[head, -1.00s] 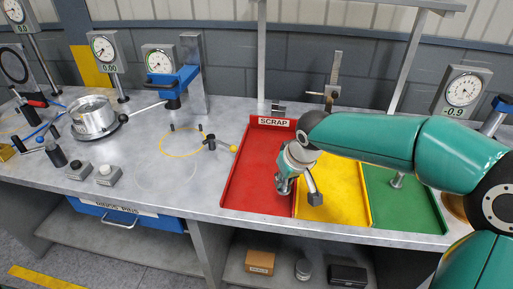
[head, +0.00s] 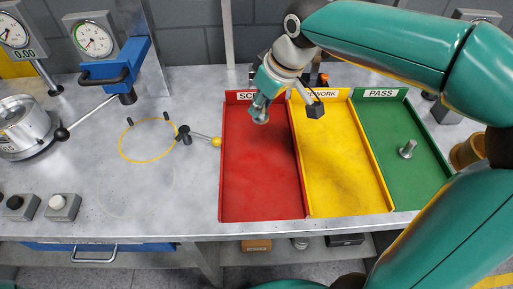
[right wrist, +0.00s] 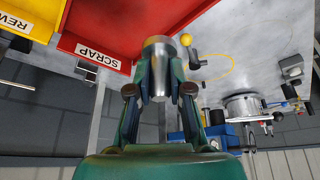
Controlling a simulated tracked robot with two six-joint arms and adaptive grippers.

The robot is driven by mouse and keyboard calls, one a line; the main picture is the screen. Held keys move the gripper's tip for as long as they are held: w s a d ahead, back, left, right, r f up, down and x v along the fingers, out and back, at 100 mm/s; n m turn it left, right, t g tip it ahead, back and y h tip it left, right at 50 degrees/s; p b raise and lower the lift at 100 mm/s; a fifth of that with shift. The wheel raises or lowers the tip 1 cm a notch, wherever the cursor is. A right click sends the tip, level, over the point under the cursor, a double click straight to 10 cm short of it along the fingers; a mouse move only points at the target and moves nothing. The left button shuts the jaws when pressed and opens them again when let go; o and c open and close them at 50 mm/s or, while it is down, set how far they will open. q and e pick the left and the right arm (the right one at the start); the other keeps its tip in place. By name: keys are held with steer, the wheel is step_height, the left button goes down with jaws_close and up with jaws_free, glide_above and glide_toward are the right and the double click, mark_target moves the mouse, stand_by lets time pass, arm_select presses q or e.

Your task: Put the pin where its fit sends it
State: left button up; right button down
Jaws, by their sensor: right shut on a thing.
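My right gripper (head: 264,100) is over the back part of the red SCRAP tray (head: 262,200). In the right wrist view its fingers (right wrist: 160,80) are shut on a grey metal pin (right wrist: 158,52), a cylinder with a wider end. In the head view the gripper mostly hides this pin. The yellow REWORK tray (head: 345,180) lies to the right of the red one. The green PASS tray (head: 400,185) is right of that, with another metal pin (head: 407,149) standing in it. The red and yellow trays look empty where visible. My left gripper is not in view.
Left of the trays is a yellow ring outline (head: 122,150) with black posts and a yellow-knobbed lever (head: 215,142). Dial gauges (head: 93,40), a round metal fixture (head: 20,125) and push buttons (head: 62,205) stand further left. The bench front between them is clear.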

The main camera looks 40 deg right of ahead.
step_height(320, 180, down, 16)
steer(key=shift+a+f, duration=0.1)
stand_by(0.4)
steer(key=shift+f+b, duration=0.2)
steer(key=shift+b, duration=0.2)
steer(key=c, duration=1.1)
jaws_free()
steer(key=shift+r, duration=0.1)
steer(key=shift+o, duration=0.2)
steer(key=shift+r, duration=0.1)
steer(key=v, duration=1.2)
steer(key=shift+p, duration=0.3)
